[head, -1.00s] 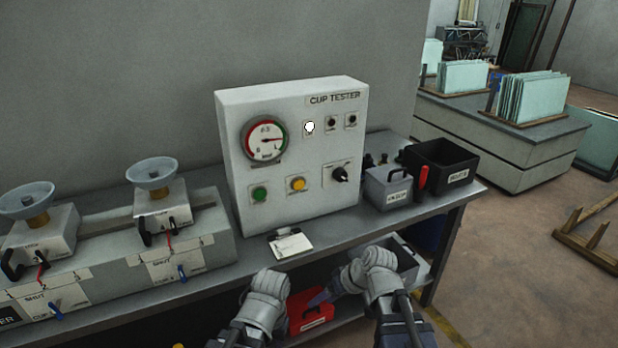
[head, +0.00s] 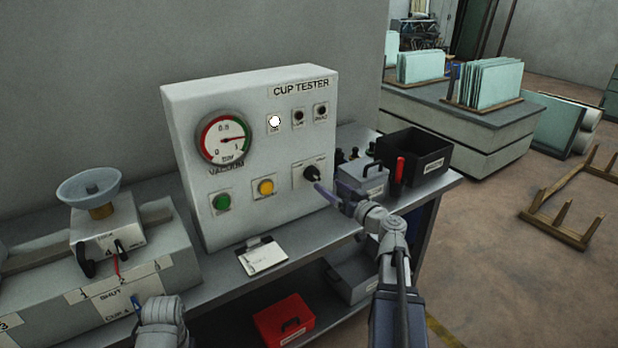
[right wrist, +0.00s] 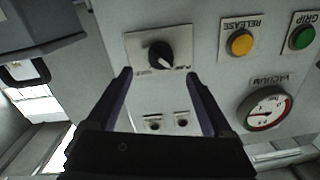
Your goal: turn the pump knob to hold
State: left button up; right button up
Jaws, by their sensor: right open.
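The black pump knob (head: 312,173) is on a white plate at the lower right of the white cup tester box (head: 240,90). In the right wrist view the knob (right wrist: 159,54) shows just beyond and between the fingertips, with its pale pointer line visible. My right gripper (right wrist: 160,82) is open, with one finger on each side below the knob and a clear gap between them. In the head view my right gripper (head: 325,192) reaches the knob from the lower right. My left arm shows at the bottom; its fingers are out of view.
A yellow button (head: 265,187) and green button (head: 221,201) sit left of the knob. A dial gauge (head: 224,139) is above them. A grey box (head: 362,178) and black bin (head: 415,158) stand close right of the tester. A clipboard (head: 262,256) lies in front.

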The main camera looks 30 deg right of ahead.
aim_at(317, 177)
jog(key=w, duration=0.5)
jog(key=w+a, duration=0.1)
jog(key=w, duration=0.1)
jog(key=shift+w, duration=0.2)
grip_shut()
dwell(0.5)
